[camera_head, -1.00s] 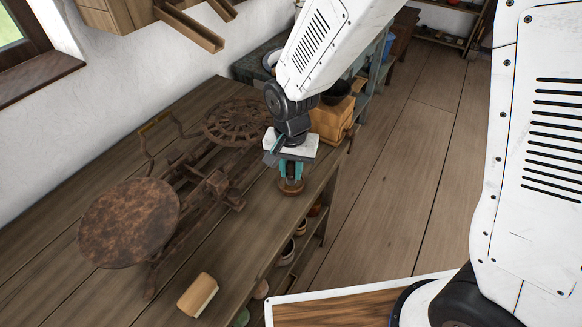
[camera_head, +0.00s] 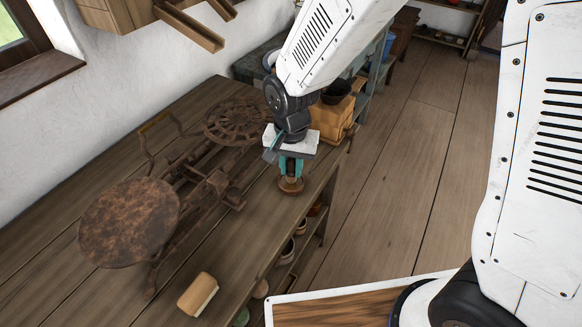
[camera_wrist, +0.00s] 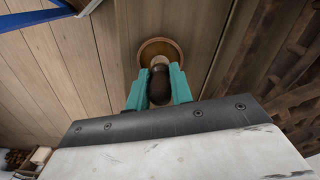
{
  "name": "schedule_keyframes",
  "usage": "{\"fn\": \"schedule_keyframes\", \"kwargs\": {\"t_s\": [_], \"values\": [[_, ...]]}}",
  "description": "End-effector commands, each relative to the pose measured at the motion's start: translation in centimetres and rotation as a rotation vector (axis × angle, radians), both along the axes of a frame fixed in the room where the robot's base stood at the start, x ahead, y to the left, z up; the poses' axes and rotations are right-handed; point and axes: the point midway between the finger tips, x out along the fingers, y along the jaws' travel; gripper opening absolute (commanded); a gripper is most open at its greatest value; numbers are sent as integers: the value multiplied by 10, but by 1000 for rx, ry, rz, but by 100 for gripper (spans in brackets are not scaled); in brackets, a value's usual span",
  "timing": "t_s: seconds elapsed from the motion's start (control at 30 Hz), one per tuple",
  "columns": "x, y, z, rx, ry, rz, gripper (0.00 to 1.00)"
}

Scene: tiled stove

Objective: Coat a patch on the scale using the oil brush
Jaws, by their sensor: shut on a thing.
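The rusty scale (camera_head: 190,190) stands on the wooden workbench (camera_head: 225,255), with a round plate (camera_head: 130,222) at the near left and a spoked round plate (camera_head: 236,121) at the back. My gripper (camera_head: 291,168) is over the bench's right edge, to the right of the scale and apart from it. I cannot tell whether the base touches the bench.
A block with a pale underside, perhaps another brush (camera_head: 198,295), lies on the near bench. A wooden box (camera_head: 331,119) with a dark bowl (camera_head: 337,91) stands behind my gripper. Small pots sit on the shelf below. The floor (camera_head: 395,190) at right is clear.

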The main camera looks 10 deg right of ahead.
Motion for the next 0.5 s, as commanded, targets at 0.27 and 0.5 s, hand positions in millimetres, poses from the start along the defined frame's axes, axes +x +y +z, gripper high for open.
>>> {"fn": "schedule_keyframes", "kwargs": {"t_s": [0.27, 0.5], "values": [[1, 0, 23, 2, -3, 0, 0], [1, 0, 43, 1, -3, 0, 0]]}}
